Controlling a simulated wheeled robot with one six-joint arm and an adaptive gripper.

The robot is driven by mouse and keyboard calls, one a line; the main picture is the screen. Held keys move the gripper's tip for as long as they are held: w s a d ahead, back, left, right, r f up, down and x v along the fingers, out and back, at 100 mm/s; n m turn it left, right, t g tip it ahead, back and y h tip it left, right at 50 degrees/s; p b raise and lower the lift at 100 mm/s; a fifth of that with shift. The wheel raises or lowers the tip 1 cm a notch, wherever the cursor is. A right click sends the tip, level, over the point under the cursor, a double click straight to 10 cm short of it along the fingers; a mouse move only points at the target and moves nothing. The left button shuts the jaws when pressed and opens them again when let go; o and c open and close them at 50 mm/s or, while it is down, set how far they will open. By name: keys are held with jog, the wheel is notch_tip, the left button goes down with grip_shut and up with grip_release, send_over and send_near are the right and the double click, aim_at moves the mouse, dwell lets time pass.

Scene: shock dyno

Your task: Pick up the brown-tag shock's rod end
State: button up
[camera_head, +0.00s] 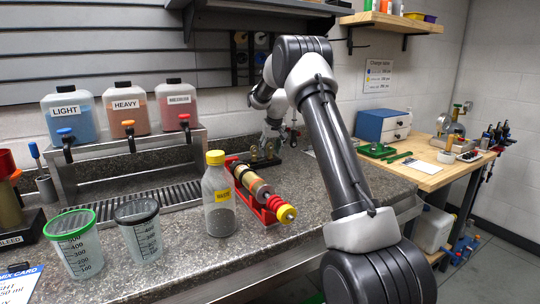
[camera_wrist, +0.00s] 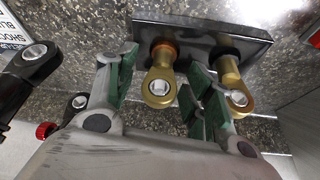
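In the wrist view, a gold rod end (camera_wrist: 160,88) with a silver eye and an orange-brown collar sticks out of a dark stand (camera_wrist: 200,28). A second gold rod end (camera_wrist: 236,98) with a black collar is on its right, partly hidden by a finger. My gripper (camera_wrist: 162,72) is open, with green-padded fingers on the two sides of the brown-collared rod end. Gaps show between it and the pads. The right finger lies between the two rod ends. In the head view my gripper (camera_head: 270,142) is low over the counter at the small stand (camera_head: 262,163), where details are unclear.
A black part with a silver eye (camera_wrist: 36,54) is at the wrist view's left edge. In the head view, a red cradle (camera_head: 264,212) holding a shock, a yellow-capped bottle (camera_head: 219,205) and two measuring cups stand in front. Labelled fluid jugs (camera_head: 128,110) are on the left.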

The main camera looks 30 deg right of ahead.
grip_shut()
